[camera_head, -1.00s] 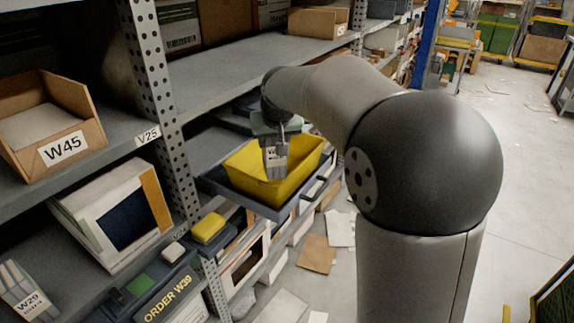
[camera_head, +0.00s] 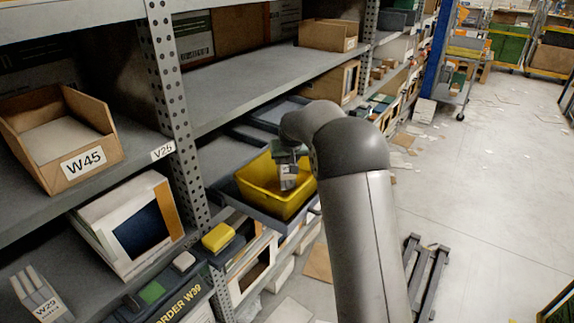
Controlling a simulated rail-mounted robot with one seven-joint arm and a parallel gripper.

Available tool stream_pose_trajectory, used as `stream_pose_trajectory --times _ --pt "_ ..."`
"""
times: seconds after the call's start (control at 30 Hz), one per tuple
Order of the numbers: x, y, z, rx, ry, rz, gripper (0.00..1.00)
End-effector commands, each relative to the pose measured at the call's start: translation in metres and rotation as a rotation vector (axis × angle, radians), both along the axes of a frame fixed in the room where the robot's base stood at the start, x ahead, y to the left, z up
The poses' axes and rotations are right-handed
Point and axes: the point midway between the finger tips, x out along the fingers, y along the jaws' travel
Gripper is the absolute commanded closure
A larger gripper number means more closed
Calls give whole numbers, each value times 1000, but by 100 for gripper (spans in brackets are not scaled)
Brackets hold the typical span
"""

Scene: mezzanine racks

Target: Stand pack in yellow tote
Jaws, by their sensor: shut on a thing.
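The yellow tote (camera_head: 258,184) sits in a dark grey tray (camera_head: 249,206) on the lower shelf, left of my arm. My gripper (camera_head: 287,170) is over the tote's right part, pointing down. It is shut on a small grey pack (camera_head: 289,178) with a pale label, held upright. The pack hangs within the tote's outline in the picture; I cannot tell if it touches the tote's floor. The fingertips are small and partly hidden.
A small yellow box (camera_head: 218,237) is left of the tray. The floor on the right (camera_head: 480,180) is mostly clear.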

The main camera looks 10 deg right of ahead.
Motion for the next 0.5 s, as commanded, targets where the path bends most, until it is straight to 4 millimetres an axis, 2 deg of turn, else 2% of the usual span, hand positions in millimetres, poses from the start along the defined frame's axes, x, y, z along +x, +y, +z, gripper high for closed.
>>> stream_pose_trajectory --times 0.17,0.5 --pt "-1 0 -24 0 2 0 91" --pt "-1 0 -29 0 -1 0 91"
